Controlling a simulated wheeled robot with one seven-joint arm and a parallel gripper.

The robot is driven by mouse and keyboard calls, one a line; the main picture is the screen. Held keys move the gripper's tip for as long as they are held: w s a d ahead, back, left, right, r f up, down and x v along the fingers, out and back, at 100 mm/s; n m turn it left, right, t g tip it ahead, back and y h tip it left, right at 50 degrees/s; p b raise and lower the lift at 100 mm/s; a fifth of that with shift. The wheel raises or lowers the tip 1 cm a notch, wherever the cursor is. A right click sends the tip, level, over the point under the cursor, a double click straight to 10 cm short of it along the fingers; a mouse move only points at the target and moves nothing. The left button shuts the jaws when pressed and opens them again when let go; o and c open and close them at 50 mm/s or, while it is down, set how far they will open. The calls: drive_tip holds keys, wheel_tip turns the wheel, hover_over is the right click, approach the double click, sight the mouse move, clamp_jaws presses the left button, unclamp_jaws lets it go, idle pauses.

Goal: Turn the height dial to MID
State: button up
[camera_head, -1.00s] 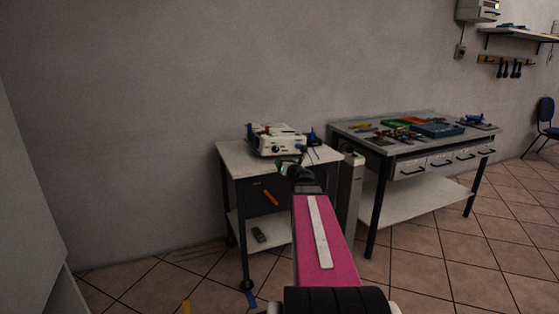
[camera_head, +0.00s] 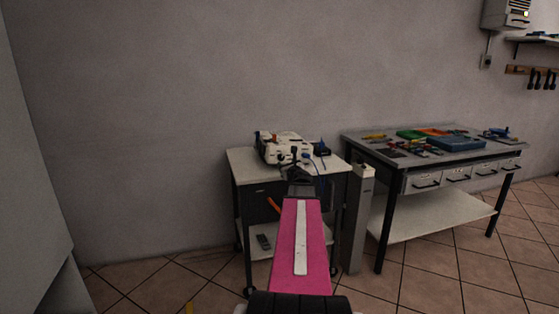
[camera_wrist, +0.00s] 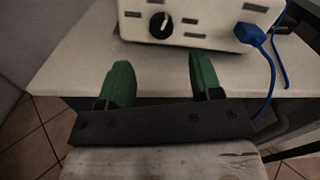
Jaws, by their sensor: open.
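The white control box (camera_head: 270,152) stands on the small side table; it also shows at the top of the wrist view (camera_wrist: 205,38). On its front face is a round black dial (camera_wrist: 160,26) with a light pointer mark. The labels around it are too small to read. My gripper (camera_wrist: 160,66) has two green fingers spread apart with nothing between them. It is over the front part of the table top, in front of the box, with the dial ahead of the gap. The gripper is apart from the dial.
A blue plug (camera_wrist: 250,34) with a blue cable sits at the right of the box front; the cable hangs past the right finger. A workbench (camera_head: 405,158) with tools stands to the right. A grey post (camera_head: 357,225) stands between the tables.

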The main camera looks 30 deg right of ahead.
sight(281, 158)
drive_tip(key=x, duration=0.8)
drive_tip(key=shift+w+d, duration=0.1)
drive_tip(key=shift+w, duration=0.1)
drive_tip(key=shift+c, duration=0.2)
drive_tip(key=c, duration=0.9)
